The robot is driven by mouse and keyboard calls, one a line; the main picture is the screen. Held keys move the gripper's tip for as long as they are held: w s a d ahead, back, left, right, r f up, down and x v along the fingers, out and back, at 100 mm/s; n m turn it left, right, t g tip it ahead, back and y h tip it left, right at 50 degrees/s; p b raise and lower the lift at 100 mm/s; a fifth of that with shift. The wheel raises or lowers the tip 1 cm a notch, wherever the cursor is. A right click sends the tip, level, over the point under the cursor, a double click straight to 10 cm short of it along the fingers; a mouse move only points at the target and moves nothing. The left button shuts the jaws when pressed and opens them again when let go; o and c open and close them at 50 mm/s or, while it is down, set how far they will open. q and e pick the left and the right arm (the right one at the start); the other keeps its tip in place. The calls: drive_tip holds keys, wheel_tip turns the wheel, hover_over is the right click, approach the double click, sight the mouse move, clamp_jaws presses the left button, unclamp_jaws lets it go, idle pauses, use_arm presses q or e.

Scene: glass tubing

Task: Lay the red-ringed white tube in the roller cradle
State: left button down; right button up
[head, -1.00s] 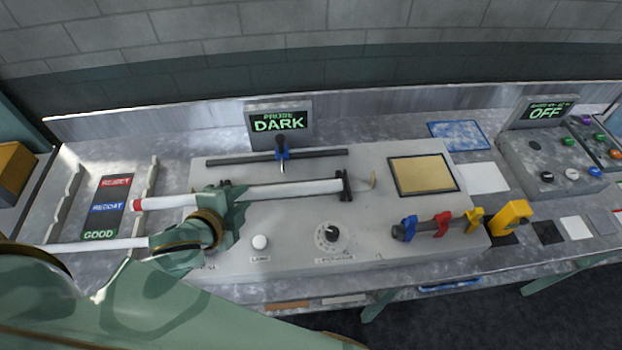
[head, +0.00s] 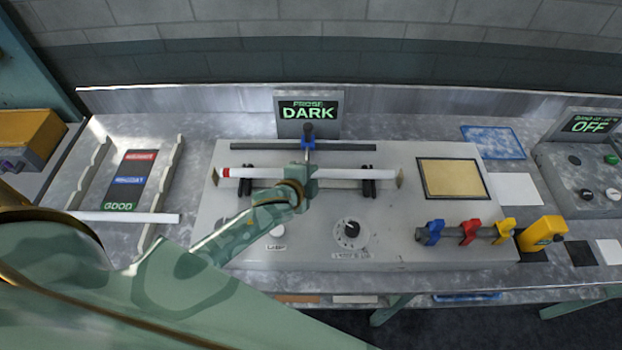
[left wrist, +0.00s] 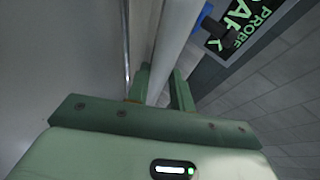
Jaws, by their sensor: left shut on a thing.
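The red-ringed white tube (head: 345,174) lies level along the roller cradle (head: 369,188), between its two end plates, its red end at the left. It passes over both black roller stands; I cannot tell whether it touches the rollers. My left gripper (head: 304,176) is shut on the tube near its middle and hides that part. In the left wrist view the white tube (left wrist: 176,40) runs between the two green fingers (left wrist: 160,88). My right gripper is not in view.
A blue-tipped probe (head: 308,133) stands just behind the tube, below the DARK display (head: 309,112). Another white tube (head: 130,217) lies across the rack at left (head: 160,190). A knob (head: 351,232) and coloured clips (head: 469,232) are in front and at right.

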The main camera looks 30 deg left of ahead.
use_arm(q)
drive_tip(key=shift+f, duration=0.3)
drive_tip(key=c, duration=1.2)
unclamp_jaws()
drive_tip(key=shift+c, duration=0.2)
drive_tip(key=shift+s+r, duration=0.15)
drive_tip(key=shift+s, duration=0.05)
drive_tip(key=p+v, duration=0.2)
drive_tip(key=v, duration=0.9)
drive_tip(key=shift+s+r, duration=0.15)
drive_tip(key=shift+s, duration=0.15)
